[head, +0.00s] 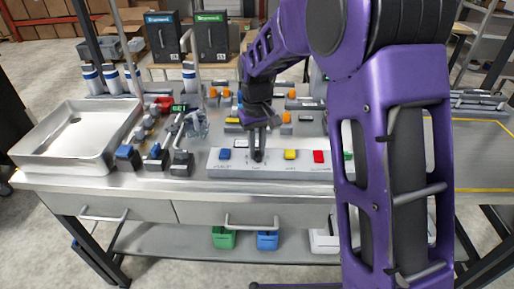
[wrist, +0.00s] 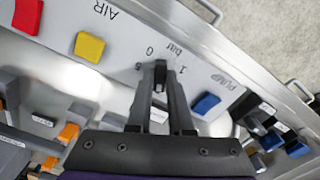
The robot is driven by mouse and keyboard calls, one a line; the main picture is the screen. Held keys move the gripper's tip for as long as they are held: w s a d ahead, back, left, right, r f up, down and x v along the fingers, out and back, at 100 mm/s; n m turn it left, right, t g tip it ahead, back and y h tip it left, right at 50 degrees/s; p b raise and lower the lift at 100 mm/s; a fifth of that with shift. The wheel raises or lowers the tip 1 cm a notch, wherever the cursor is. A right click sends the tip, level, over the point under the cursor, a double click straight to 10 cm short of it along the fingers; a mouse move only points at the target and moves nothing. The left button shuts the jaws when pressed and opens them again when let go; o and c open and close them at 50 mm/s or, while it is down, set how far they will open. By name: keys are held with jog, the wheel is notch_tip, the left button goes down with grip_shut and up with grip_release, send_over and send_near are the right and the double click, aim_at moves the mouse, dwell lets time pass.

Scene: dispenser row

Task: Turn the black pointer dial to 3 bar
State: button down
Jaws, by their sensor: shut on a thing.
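The black pointer dial (wrist: 160,70) sits on a pale grey panel (wrist: 125,60), between a yellow button and a blue button. My gripper (wrist: 160,88) is shut on the dial, with its two dark fingers on either side of it. Printed marks around the dial include 0, 1 and "bar", seen upside down in the wrist view; other marks are partly hidden by the fingers. The dial's exact pointer direction is hard to tell. In the head view my gripper (head: 258,155) reaches down to the same panel (head: 270,171), and the dial is mostly covered by the fingers.
A blue button (head: 225,154) is left of the gripper; a yellow button (head: 290,154) and a red button (head: 318,156) are to its right. A steel sink tray (head: 35,158) stands at the left. Small boxes and fittings crowd the bench behind the panel.

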aim_at(257, 152)
jog(key=c, duration=0.8)
grip_release()
notch_tip(257, 152, up, 18)
jog(key=shift+f+p, duration=0.25)
jog(key=shift+p, duration=0.7)
